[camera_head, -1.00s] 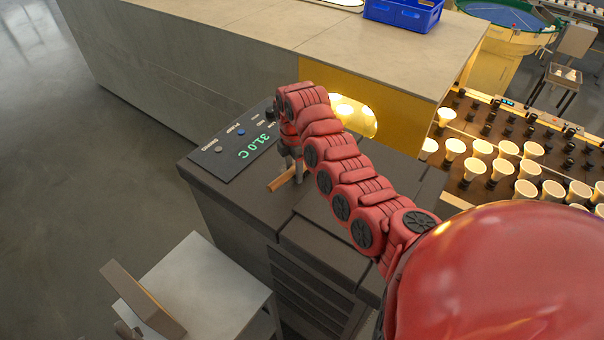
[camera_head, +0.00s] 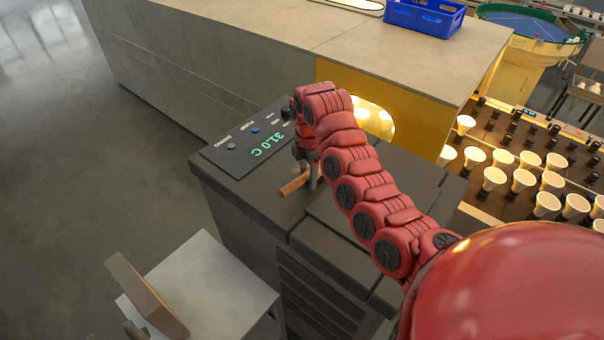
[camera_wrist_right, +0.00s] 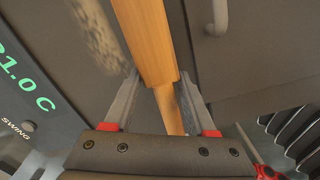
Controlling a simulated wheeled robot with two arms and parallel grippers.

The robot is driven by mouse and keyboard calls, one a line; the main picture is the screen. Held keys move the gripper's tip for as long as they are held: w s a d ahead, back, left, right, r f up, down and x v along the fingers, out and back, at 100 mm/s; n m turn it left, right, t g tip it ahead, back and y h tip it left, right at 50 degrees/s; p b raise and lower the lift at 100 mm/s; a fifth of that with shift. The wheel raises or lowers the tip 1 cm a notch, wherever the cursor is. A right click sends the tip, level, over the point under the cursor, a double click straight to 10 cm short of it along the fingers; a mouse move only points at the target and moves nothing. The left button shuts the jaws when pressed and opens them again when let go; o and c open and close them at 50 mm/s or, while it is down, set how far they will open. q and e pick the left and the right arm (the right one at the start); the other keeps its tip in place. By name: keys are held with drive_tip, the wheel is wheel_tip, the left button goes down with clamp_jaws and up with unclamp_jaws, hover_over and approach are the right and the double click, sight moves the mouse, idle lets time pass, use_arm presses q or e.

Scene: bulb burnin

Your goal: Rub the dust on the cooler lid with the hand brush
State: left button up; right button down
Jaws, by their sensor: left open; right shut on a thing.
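The hand brush's wooden handle (camera_head: 295,186) shows below my right gripper (camera_head: 308,178), low over the dark cooler top (camera_head: 240,187). In the right wrist view the brush (camera_wrist_right: 146,40) runs between the two fingers of my right gripper (camera_wrist_right: 165,85), which is shut on it. The bristles are hidden, so I cannot tell whether they touch the lid. A pale, speckled dust patch (camera_wrist_right: 98,35) lies on the dark lid, left of the brush. My left gripper is not in view.
The control panel (camera_head: 245,142) reads 31.0 C beside my right gripper. A lid handle (camera_wrist_right: 218,18) stands right of the brush. A yellow-fronted bench (camera_head: 345,75) is behind, lit bulbs (camera_head: 494,178) at right, and a grey stand (camera_head: 215,280) at front left.

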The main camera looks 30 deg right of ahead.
drive_tip(key=shift+s+d+r, duration=0.1)
drive_tip(key=shift+s+r, duration=0.05)
drive_tip(key=shift+s, duration=0.15)
drive_tip(key=shift+s+a+f, duration=0.1)
drive_tip(key=shift+s+a, duration=0.1)
drive_tip(key=shift+a, duration=0.25)
drive_tip(key=shift+s+a+f, duration=0.1)
drive_tip(key=shift+s+a, duration=0.05)
drive_tip(key=shift+a, duration=0.25)
drive_tip(key=shift+w+a+r+p, duration=0.1)
drive_tip(key=shift+r+p, duration=0.05)
drive_tip(key=shift+p, duration=0.25)
drive_tip(key=shift+w+a+p, duration=0.2)
drive_tip(key=shift+w+p, duration=0.3)
drive_tip(key=shift+w, duration=0.05)
drive_tip(key=shift+w+a+p, duration=0.2)
drive_tip(key=shift+w+p, duration=0.25)
drive_tip(key=shift+w, duration=0.1)
drive_tip(key=shift+w+a, duration=0.25)
drive_tip(key=shift+w, duration=0.35)
drive_tip(key=shift+w+a+f, duration=0.1)
drive_tip(key=shift+w+a, duration=0.1)
drive_tip(key=shift+w, duration=0.25)
drive_tip(key=shift+w+a+f, duration=0.1)
drive_tip(key=shift+w+a, duration=0.05)
drive_tip(key=shift+w, duration=0.3)
drive_tip(key=shift+w+a+f+b, duration=0.1)
drive_tip(key=shift+w+b, duration=0.25)
drive_tip(key=shift+b, duration=0.1)
drive_tip(key=shift+w+a, duration=0.25)
